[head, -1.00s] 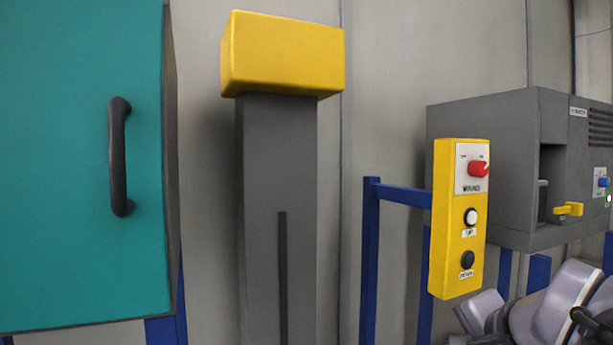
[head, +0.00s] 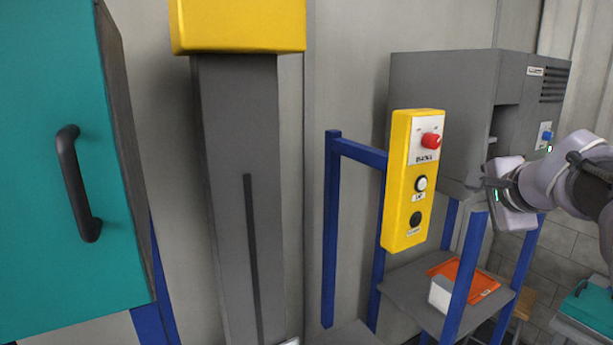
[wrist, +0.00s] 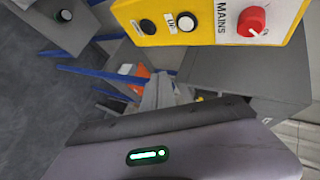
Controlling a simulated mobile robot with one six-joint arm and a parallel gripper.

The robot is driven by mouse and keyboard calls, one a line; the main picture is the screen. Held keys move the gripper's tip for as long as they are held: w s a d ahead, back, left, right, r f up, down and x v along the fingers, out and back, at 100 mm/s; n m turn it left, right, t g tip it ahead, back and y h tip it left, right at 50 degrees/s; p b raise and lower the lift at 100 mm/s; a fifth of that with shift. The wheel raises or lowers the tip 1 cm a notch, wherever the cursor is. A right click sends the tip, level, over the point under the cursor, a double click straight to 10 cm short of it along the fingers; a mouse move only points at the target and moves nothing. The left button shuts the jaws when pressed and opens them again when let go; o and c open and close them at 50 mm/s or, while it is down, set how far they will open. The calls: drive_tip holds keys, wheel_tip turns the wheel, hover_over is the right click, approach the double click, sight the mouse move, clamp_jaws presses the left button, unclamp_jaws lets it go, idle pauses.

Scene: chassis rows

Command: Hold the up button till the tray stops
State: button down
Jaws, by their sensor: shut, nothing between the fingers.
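The yellow control box (head: 397,215) stands on a blue frame in the head view. It carries a red MAINS knob (head: 431,141), a white button labelled UP (head: 420,184) and a black button (head: 416,219) below. The up button looks unpressed. I cannot clearly make out the tray; a grey slotted column (head: 236,200) stands left.
A grey machine (head: 440,90) stands behind and right of the box. A low grey table (head: 405,290) holds an orange item (head: 480,288) and a white block (head: 440,293). A teal cabinet door (head: 60,230) with a black handle is at far left.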

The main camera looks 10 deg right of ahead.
sight(422, 184)
drive_tip(key=w+a+p, duration=0.2)
drive_tip(key=w+p, duration=0.2)
drive_tip(key=w, duration=0.4)
drive_tip(key=shift+w+a+p, duration=0.15)
drive_tip(key=shift+w+p, duration=0.1)
drive_tip(key=shift+p, duration=0.1)
idle(1.7)
drive_tip(key=shift+w+a, duration=0.1)
drive_tip(key=shift+w, duration=0.3)
